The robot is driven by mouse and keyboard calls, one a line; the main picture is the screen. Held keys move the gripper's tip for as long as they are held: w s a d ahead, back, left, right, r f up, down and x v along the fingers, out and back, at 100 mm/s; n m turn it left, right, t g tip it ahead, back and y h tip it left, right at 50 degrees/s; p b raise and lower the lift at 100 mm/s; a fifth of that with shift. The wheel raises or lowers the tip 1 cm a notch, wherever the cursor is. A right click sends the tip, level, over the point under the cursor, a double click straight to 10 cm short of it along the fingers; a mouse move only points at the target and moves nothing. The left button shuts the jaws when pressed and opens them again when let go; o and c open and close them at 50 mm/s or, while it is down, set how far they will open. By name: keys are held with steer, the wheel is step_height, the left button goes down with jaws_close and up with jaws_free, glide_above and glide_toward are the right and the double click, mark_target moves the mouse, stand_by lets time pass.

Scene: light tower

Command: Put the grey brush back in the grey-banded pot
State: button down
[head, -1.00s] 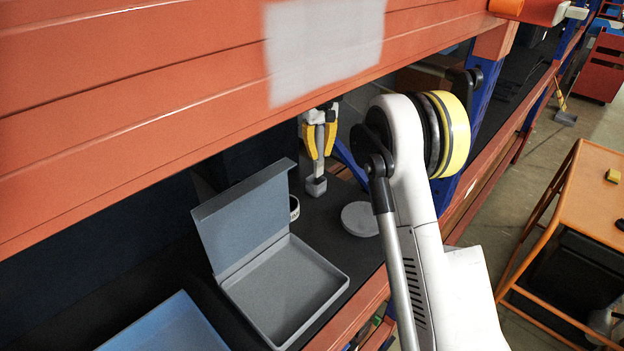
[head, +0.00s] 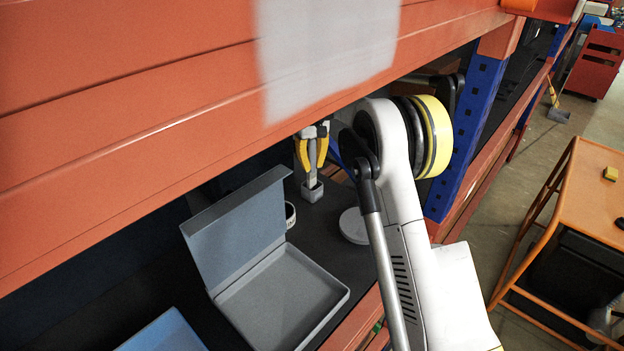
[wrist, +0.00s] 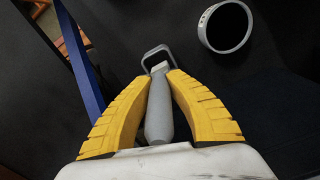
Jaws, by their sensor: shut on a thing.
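My gripper (head: 312,166) has yellow fingers and is shut on the grey brush (wrist: 158,110), held roughly upright under the upper shelf beam. A band on the pot is too small to make out.
A grey open-lidded box (head: 285,300) is in front, with a pale round disc (head: 353,226) to the right. The orange beam (head: 130,120) hangs close overhead; a blue post (head: 464,135) stands right.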

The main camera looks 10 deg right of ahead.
mark_target(312, 171)
step_height(312, 171, down, 4)
steer(key=shift+f+b, duration=0.1)
steer(key=shift+b, duration=0.2)
steer(key=c, duration=1.4)
jaws_free()
steer(key=shift+f, duration=0.1)
step_height(312, 171, up, 11)
steer(key=shift+f+p, duration=0.1)
steer(key=shift+p, duration=0.85)
